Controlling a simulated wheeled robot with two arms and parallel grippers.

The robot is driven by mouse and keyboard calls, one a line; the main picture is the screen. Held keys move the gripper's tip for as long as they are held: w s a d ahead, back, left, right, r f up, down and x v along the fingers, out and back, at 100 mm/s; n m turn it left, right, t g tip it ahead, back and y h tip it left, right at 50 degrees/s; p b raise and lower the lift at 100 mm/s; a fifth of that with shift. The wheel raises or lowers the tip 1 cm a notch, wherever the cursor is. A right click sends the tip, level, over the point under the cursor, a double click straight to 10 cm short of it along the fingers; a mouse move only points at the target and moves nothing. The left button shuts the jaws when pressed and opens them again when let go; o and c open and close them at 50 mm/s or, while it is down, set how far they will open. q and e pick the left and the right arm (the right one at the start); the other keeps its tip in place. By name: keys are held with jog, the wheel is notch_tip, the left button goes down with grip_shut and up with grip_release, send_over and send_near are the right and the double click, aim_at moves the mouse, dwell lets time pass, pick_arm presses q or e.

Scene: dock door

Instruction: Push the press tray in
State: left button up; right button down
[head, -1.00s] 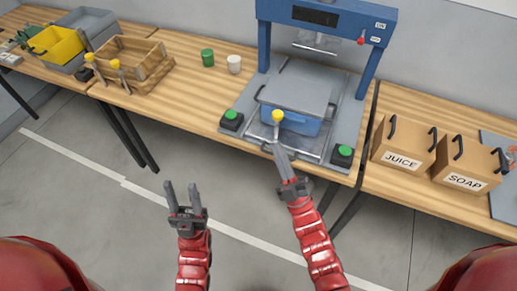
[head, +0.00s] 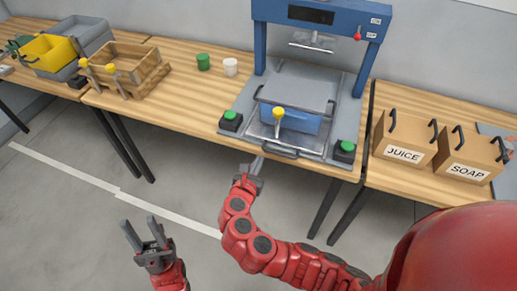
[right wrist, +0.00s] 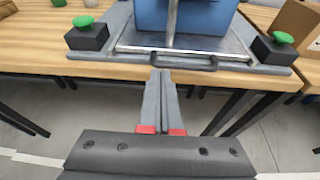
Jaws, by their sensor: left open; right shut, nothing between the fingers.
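The blue press (head: 315,18) stands on the wooden table. Its metal press tray (head: 309,149) has a dark front handle (head: 280,152), near the table's front edge; tray and handle (right wrist: 184,62) also show in the right wrist view. A blue box (head: 300,121) with a grey lid and a yellow-knobbed lever (head: 278,113) sits over the tray. My right gripper (head: 258,163) is shut and empty, its fingertips (right wrist: 160,75) just in front of the handle; I cannot tell whether they touch. My left gripper (head: 139,230) is open and empty above the floor, away from the table.
Black boxes with green buttons (head: 230,121) (head: 345,151) flank the tray. Green (head: 203,62) and white cups (head: 230,67) stand left of the press. JUICE (head: 405,139) and SOAP cartons (head: 467,156) stand right. A wooden crate (head: 130,70) and yellow bin (head: 57,48) are far left.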

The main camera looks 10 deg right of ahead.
jog(key=p, duration=0.2)
send_near(273, 140)
jog(key=shift+h, duration=0.4)
jog(key=x, duration=0.5)
jog(key=shift+w+a+f, duration=0.1)
jog(key=shift+w+a, duration=0.1)
jog(key=shift+w, duration=0.05)
jog(key=shift+w+d+f, duration=0.2)
jog(key=shift+w, duration=0.05)
jog(key=shift+w, duration=0.1)
